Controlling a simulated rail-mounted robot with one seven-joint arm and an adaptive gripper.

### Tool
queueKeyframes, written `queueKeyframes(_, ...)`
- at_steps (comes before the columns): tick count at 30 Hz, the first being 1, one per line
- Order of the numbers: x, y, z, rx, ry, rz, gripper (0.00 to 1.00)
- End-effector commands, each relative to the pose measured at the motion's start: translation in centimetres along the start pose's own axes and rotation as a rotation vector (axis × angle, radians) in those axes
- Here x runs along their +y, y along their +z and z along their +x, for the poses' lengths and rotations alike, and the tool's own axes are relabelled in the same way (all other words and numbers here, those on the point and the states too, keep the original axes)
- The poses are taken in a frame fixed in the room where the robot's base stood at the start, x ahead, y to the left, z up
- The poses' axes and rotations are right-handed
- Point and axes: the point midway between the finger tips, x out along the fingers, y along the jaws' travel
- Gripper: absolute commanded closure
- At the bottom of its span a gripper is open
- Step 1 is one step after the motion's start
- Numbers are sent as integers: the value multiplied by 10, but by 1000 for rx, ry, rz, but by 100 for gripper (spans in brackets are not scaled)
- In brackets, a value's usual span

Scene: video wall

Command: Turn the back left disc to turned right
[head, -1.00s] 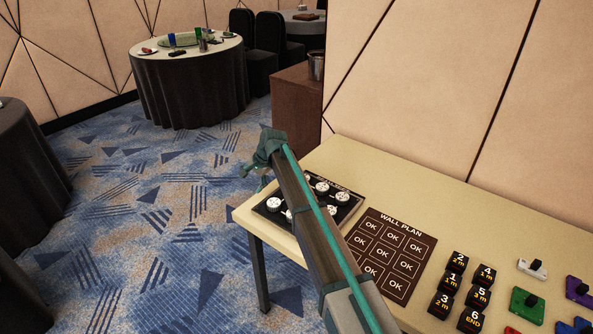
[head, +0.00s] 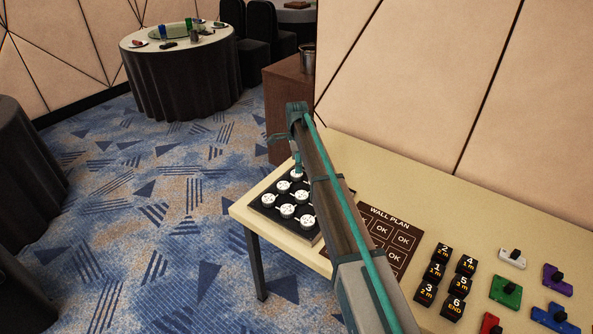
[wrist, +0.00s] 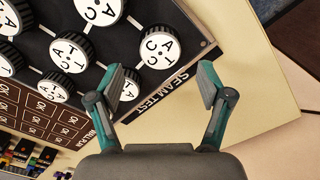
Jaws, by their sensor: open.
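A dark panel labelled SEAM TEST (wrist: 163,93) bears several white lettered discs with dark ribbed rims. The back left disc (wrist: 160,47) lies near the panel's corner, beside the label, and shows letters such as C, A and T. In the head view this disc (head: 297,175) is just below my gripper (head: 290,152) and partly visible. In the wrist view my gripper (wrist: 166,78) is open and empty. Its two fingers are spread wide, with the disc ahead between their lines, apart from both. My arm covers the panel's right part in the head view.
The wall plan card (head: 400,240) lies right of the panel, partly behind my arm. Black numbered blocks (head: 450,278) and coloured pieces (head: 507,291) stand farther right on the pale table (head: 370,158). A brown cabinet (head: 288,95) stands behind the table.

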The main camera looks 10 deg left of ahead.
Motion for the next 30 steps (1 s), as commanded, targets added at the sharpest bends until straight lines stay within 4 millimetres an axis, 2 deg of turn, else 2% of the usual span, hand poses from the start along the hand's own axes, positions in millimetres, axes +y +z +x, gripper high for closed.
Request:
queueKeyframes(3, 0, 0, 19, 0, 2, -1, 21)
queueKeyframes(9, 0, 0, 40, -1, 0, -1, 21)
queueKeyframes(21, 0, 0, 47, -1, -1, -1, 21)
queueKeyframes(30, 0, 0, 47, -1, -1, -1, 71)
